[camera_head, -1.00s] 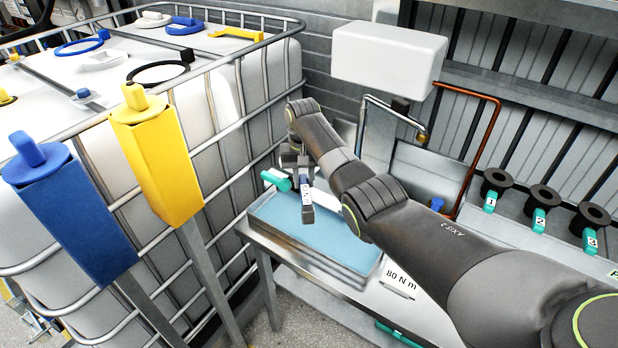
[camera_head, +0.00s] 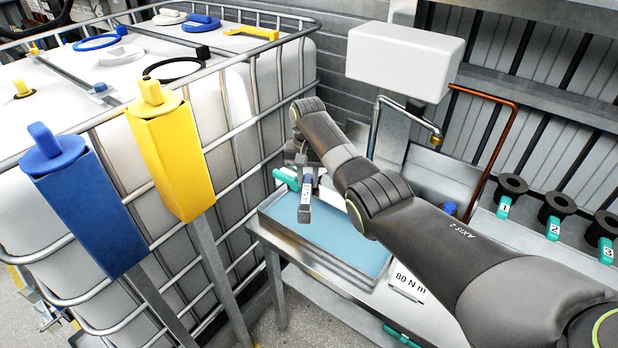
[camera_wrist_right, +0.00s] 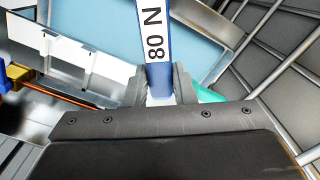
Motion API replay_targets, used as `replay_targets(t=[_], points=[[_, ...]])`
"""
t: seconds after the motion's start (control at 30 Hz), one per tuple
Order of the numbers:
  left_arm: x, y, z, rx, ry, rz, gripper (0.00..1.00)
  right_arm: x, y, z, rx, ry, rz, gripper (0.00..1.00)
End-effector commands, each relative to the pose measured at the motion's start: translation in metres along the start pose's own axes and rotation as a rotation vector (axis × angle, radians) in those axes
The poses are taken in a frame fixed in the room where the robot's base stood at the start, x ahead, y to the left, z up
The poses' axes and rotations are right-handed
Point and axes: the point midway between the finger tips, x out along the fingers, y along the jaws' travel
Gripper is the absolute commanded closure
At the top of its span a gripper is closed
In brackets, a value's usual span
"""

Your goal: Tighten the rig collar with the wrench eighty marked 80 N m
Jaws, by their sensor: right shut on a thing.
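My right gripper (camera_head: 302,168) is shut on the wrench (camera_head: 306,188) and holds it over the blue-lined tray (camera_head: 268,226) on the bench. In the right wrist view the fingers (camera_wrist_right: 161,84) grip the blue handle of the wrench (camera_wrist_right: 155,45), whose white label reads "80 N". The wrench's grey end points down toward the tray in the head view. I cannot tell whether it touches the tray. A teal piece (camera_head: 286,178) shows just behind the gripper. I cannot make out the rig collar. My left gripper is not in view.
A card reading "80 N m" (camera_head: 409,283) is on the bench front. A caged white tank (camera_head: 240,100) stands close left, with blue (camera_head: 85,210) and yellow (camera_head: 170,160) posts before it. Black rings with numbered teal tags (camera_head: 557,205) line the right. A copper pipe (camera_head: 492,150) rises behind.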

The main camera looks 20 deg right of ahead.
Motion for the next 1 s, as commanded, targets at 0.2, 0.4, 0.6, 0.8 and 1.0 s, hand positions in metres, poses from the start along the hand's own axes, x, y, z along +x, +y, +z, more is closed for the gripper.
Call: replay_targets(t=[0.2,0.4,0.6,0.8,1.0], points=[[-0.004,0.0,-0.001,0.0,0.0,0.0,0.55,-0.002,0.004,-0.001,-0.034,0.003,-0.002,1.0],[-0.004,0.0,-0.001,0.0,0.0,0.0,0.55,-0.002,0.004,-0.001,-0.034,0.002,-0.001,1.0],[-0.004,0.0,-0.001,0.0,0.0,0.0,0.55,-0.011,0.004,-0.001,-0.034,0.004,-0.002,1.0],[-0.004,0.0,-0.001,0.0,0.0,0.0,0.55,-0.024,0.004,-0.001,-0.034,0.003,-0.002,1.0],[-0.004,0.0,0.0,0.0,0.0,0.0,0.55,-0.038,0.004,-0.001,-0.034,0.003,-0.002,1.0]])
